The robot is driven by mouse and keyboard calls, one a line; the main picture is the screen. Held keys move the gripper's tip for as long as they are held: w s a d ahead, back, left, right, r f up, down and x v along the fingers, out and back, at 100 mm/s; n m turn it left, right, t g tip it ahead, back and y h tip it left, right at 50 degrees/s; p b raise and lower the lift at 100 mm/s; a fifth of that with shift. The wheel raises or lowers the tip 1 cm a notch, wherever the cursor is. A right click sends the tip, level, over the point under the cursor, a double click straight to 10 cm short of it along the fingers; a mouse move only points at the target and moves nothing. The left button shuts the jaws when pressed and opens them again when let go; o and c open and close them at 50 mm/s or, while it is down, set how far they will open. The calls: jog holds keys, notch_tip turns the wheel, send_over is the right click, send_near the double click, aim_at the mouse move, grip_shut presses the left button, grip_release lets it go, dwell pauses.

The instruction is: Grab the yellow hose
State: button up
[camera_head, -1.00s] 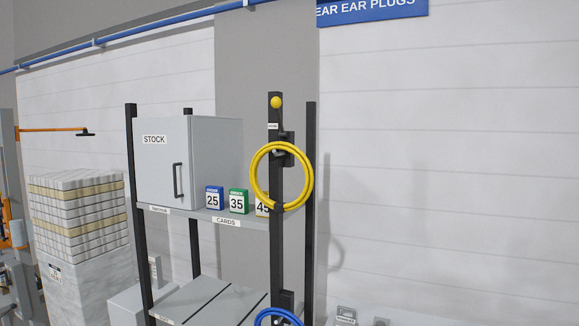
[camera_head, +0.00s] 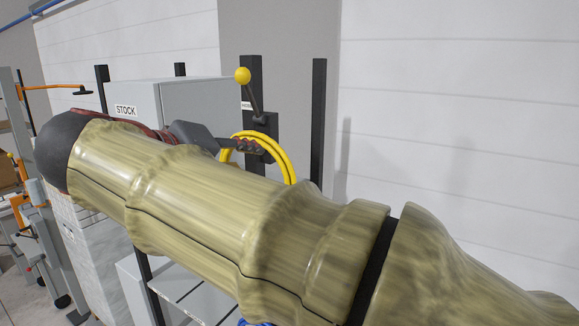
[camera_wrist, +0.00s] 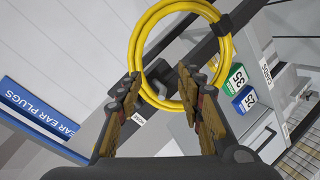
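The yellow hose (camera_head: 287,161) hangs in a coil on a dark post; my arm hides its lower part in the head view. In the wrist view the coil (camera_wrist: 227,60) fills the upper middle, looped around a dark bracket. My gripper (camera_head: 258,147) is at the coil, its fingers overlapping the upper part of the loop in the head view. In the wrist view the gripper's fingers (camera_wrist: 160,76) are apart, with the bracket and part of the loop seen between them. I cannot tell whether they touch the hose.
A lever with a yellow knob (camera_head: 243,75) rises from the post just above the hose. A grey STOCK cabinet (camera_head: 137,97) stands to the left. Number cards (camera_wrist: 241,88) sit on the shelf beside the hose. The white wall (camera_head: 460,130) is behind, and the right side is clear.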

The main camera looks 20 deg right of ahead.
aim_at(272, 153)
jog(key=shift+s+d+r+m+h, duration=0.2)
jog(key=shift+d+r+m+h, duration=0.1)
jog(key=shift+d+r, duration=0.15)
jog(key=shift+s+d+r+m+h, duration=0.2)
jog(key=shift+d+r+m, duration=0.1)
jog(key=shift+d+r, duration=0.1)
jog(key=shift+w+d+f+m+g, duration=0.15)
jog(key=shift+w+d+m+g, duration=0.1)
jog(key=shift+d, duration=0.35)
jog(key=shift+w+d+f+m+g, duration=0.15)
jog(key=shift+d+m, duration=0.1)
jog(key=shift+d, duration=0.3)
jog(key=p+x, duration=0.1)
jog(key=x, duration=0.4)
jog(key=shift+w+a, duration=0.1)
jog(key=shift+a, duration=0.05)
jog(key=c, duration=0.3)
grip_shut()
